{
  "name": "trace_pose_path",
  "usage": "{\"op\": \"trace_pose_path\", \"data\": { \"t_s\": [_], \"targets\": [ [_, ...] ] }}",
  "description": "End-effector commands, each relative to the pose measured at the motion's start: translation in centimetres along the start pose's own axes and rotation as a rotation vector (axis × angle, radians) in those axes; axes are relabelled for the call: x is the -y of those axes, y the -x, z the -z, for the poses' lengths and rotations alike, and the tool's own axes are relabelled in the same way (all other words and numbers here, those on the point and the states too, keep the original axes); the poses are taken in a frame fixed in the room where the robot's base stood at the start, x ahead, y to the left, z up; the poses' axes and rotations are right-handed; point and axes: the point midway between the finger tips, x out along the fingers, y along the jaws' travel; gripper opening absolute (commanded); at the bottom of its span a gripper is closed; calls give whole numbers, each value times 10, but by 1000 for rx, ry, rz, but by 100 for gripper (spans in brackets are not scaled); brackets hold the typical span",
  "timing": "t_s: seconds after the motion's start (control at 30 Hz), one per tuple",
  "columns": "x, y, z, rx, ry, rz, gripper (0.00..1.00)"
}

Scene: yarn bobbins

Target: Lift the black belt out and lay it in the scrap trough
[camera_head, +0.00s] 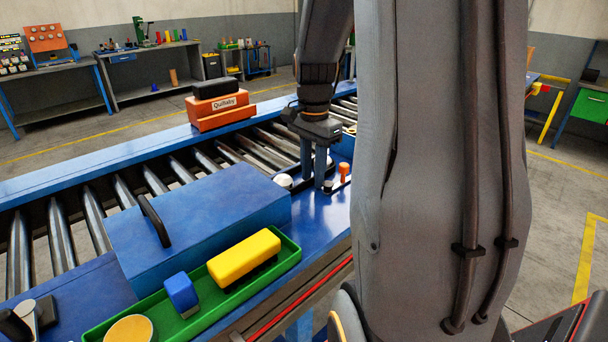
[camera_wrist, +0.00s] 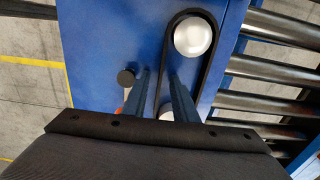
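A black belt (camera_wrist: 159,62) is looped around a silver pulley (camera_wrist: 194,36) and a second pulley (camera_wrist: 166,114) on the blue table. My gripper (camera_wrist: 159,75) is open, pointing down over the belt, one finger on each side of its left strand. The right finger hides part of the loop. I cannot tell whether the fingers touch the belt. In the head view my gripper (camera_head: 317,184) stands at the table beside a pale pulley (camera_head: 283,181); the belt is hard to make out there. A green trough (camera_head: 190,327) lies along the table's front edge. I cannot tell if it is the scrap trough.
The trough holds a yellow block (camera_head: 243,257), a blue block (camera_head: 181,294) and a tan disc (camera_head: 130,330). A blue box with a handle (camera_head: 205,215) stands behind it. An orange peg (camera_head: 343,171) stands right of my gripper. Steel rollers (camera_head: 127,197) run behind.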

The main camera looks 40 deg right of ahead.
Motion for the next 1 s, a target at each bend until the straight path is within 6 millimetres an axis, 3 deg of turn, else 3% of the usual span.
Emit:
{"op": "trace_pose_path", "data": {
  "t_s": [0.07, 0.2, 0.63, 1.0],
  "targets": [
    [0, 0, 0, 0, 0, 0, 24],
    [0, 0, 0, 0, 0, 0, 0],
    [0, 5, 0, -1, 0, 1, 0],
    [1, 70, 1, -3, 0, 4, 0]
  ]
}}
